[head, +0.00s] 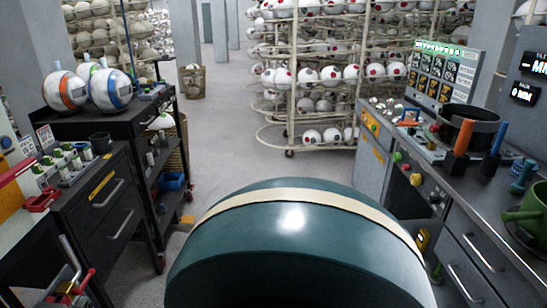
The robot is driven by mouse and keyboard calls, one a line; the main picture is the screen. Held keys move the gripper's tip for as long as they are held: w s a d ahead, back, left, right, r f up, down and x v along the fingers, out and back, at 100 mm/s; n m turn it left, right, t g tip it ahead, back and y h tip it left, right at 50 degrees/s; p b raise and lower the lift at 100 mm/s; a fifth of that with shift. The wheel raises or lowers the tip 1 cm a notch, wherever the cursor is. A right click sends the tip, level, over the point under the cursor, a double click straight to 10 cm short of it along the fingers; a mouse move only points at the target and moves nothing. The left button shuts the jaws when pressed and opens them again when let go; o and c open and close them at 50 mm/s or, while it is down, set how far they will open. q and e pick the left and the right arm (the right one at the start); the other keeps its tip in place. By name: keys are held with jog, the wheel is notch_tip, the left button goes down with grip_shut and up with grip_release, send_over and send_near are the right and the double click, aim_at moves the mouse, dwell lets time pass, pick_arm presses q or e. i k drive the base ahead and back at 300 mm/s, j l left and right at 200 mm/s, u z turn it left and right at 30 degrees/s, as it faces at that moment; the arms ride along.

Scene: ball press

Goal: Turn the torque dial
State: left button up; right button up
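No dial that I can read as the torque dial stands out. Neither of my grippers is in the head view.
A black drawer cabinet (105,205) with balls on top stands left; a ball rack (292,75) is behind. The right bench holds a black pan (468,127) and green can (527,214). Open floor (228,130) lies between. A dark green rounded shape blocks the bottom middle.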

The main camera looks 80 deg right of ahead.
aim_at(432, 199)
jog(key=z, duration=3.65)
